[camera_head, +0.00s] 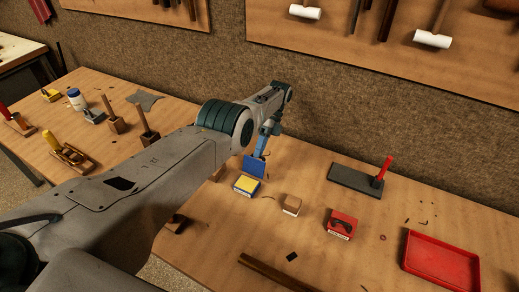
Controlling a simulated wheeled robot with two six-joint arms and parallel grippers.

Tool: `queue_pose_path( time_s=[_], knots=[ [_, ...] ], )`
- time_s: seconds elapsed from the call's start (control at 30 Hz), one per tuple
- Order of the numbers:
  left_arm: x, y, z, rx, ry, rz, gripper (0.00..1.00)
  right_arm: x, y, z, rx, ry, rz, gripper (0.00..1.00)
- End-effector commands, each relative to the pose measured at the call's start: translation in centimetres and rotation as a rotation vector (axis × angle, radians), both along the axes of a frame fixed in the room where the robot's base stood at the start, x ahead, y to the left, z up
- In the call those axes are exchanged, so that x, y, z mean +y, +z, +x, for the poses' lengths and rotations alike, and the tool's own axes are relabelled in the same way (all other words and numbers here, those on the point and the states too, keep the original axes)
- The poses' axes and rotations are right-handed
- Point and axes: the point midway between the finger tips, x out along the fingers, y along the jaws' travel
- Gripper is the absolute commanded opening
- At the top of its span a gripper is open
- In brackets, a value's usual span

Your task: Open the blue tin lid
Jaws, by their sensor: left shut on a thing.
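The blue tin (246,186) sits on the workbench, with yellow showing in its top. Its blue lid (254,167) stands raised, close to upright, at the tin's back edge. Whether lid and tin are joined there is too small to tell. My left gripper (262,152) comes down from above, behind the tin, and is shut on the upper edge of the lid. The fingertips are small and partly hidden by the lid. My right gripper is not in view.
A tan block (292,205) and a red box (341,224) stand right of the tin. A dark slab (353,181) carries a red-handled tool (383,170). A red tray (441,263) lies at the right. Wooden-handled tools stand on the left.

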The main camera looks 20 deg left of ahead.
Motion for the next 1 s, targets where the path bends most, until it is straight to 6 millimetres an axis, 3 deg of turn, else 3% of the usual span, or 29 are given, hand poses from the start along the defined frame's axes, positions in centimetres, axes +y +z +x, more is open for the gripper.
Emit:
queue_pose_path(
  time_s=[0.03,0.37,0.5,1.0],
  knots=[
    [-0.31,-1.26,-0.32,-0.001,-0.003,-0.006,0.0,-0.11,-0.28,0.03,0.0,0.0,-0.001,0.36],
    [-0.39,-1.25,-0.34,0.0,-0.003,-0.007,0.0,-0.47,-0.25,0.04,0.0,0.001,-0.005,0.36],
    [-0.36,-1.18,-0.3,0.0,-0.003,-0.007,0.3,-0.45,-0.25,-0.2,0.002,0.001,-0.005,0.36],
    [-0.11,-0.6,-0.02,-0.008,-0.001,-0.002,0.31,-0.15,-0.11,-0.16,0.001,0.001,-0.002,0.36]
  ],
)
